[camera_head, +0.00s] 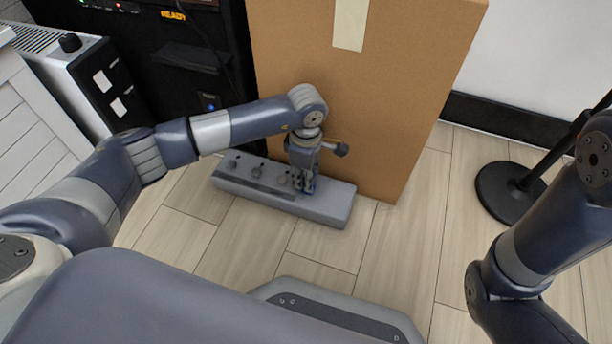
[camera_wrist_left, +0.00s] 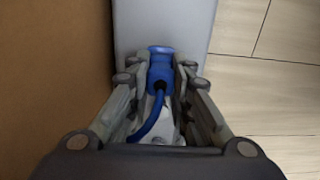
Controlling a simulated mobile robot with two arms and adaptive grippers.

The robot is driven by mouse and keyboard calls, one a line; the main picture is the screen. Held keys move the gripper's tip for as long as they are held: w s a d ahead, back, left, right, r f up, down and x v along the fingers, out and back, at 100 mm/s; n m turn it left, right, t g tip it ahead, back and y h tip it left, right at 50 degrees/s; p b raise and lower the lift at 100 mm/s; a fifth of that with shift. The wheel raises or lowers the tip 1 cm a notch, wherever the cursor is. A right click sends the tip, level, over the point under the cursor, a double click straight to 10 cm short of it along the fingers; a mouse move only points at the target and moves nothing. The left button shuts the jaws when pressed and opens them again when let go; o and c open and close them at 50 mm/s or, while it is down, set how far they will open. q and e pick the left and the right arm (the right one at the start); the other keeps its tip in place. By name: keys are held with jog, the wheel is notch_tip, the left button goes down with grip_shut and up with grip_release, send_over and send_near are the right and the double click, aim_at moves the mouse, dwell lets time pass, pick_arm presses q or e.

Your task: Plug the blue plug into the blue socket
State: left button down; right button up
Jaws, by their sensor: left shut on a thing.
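My left gripper (camera_head: 304,186) is over the right part of a long grey socket block (camera_head: 335,206) on the floor, pointing down. In the left wrist view, the gripper (camera_wrist_left: 160,82) is shut on the blue plug (camera_wrist_left: 160,75), with its blue cable (camera_wrist_left: 149,124) curving back toward the wrist. A wider blue rim (camera_wrist_left: 160,50) shows at the plug's far end, against the grey block; it looks like the blue socket. The plug is in line with it, but I cannot tell how deep it sits. My right gripper is out of view.
A tall cardboard box (camera_head: 400,90) stands right behind the socket block. A black rack (camera_head: 120,50) and a white unit (camera_head: 85,80) are at the left. A round black stand base (camera_head: 508,192) is at the right. Wooden floor (camera_head: 395,260) in front is clear.

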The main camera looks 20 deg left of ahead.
pick_arm(q)
jog(key=shift+p, duration=0.3)
dwell(0.7)
jog(key=shift+f+b, duration=0.4)
jog(key=shift+f, duration=0.2)
dwell(0.3)
jog(key=c, duration=1.4)
grip_release()
jog(key=shift+o, duration=0.2)
notch_tip(320, 180, up, 12)
jog(key=shift+r, duration=0.1)
